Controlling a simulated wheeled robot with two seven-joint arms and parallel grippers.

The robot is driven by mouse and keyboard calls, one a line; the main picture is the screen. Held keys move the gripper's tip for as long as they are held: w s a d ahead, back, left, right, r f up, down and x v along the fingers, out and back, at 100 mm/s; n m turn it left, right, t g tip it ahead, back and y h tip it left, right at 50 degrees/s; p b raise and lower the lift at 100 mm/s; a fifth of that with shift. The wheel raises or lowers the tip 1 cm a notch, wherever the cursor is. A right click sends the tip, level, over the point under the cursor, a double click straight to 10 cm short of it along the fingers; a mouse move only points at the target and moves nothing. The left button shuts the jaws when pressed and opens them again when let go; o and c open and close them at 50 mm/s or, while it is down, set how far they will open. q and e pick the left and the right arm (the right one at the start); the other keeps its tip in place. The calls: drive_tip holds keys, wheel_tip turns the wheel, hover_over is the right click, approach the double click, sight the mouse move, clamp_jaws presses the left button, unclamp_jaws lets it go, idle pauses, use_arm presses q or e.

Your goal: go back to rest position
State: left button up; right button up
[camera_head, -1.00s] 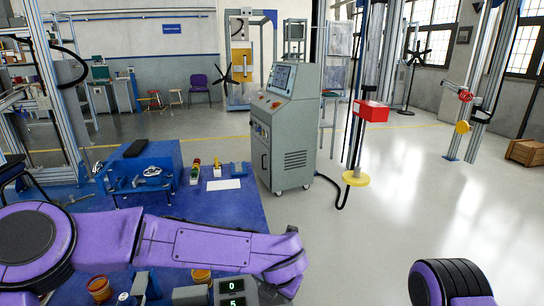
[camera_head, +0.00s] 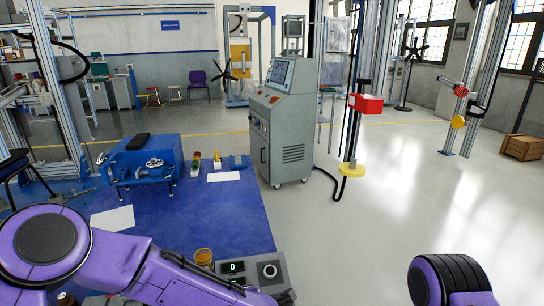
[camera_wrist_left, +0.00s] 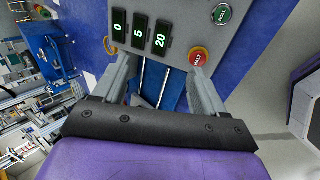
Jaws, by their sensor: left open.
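My left gripper (camera_wrist_left: 160,72) is open and empty in the left wrist view, its two fingers spread in front of a grey control panel (camera_wrist_left: 182,32). The panel has lit green displays, a green button (camera_wrist_left: 221,14) and a red button marked HALT (camera_wrist_left: 198,57). I cannot tell whether the fingers touch the panel. In the head view the panel (camera_head: 254,269) stands at the near edge of the blue table (camera_head: 215,215). My purple left arm (camera_head: 120,265) crosses the bottom left, and its gripper is not clearly visible there. Only a joint of my right arm (camera_head: 450,282) shows; its gripper is out of view.
A blue fixture (camera_head: 150,160) and small parts stand at the table's back. An amber jar (camera_head: 204,257) is beside the panel. A grey control cabinet (camera_head: 282,130) stands behind the table. A red box on a stand (camera_head: 365,103) is further right. The floor at right is open.

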use_arm(q)
drive_tip(key=s+a+f+m+g+b, duration=0.1)
drive_tip(key=s+a+f+m+b, duration=0.1)
drive_tip(key=s+a+f+m, duration=0.55)
drive_tip(key=s+a+f+m+b, duration=0.2)
drive_tip(key=s+a+f, duration=0.2)
drive_tip(key=f, duration=0.6)
drive_tip(key=s+a+f+m+g+y+b, duration=0.1)
drive_tip(key=s+a+f+m+g+b, duration=0.1)
drive_tip(key=s+a+f, duration=0.55)
drive_tip(key=s+a+f+m+g+b, duration=0.1)
drive_tip(key=s+a+f+m+b, duration=0.3)
drive_tip(key=s, duration=0.6)
wheel_tip(320, 180, up, 16)
drive_tip(key=a+n+p, duration=0.1)
drive_tip(key=p, duration=1.4)
drive_tip(key=shift+f+n+g+p, duration=0.2)
drive_tip(key=shift+n+g+p, duration=0.1)
drive_tip(key=shift+n, duration=0.05)
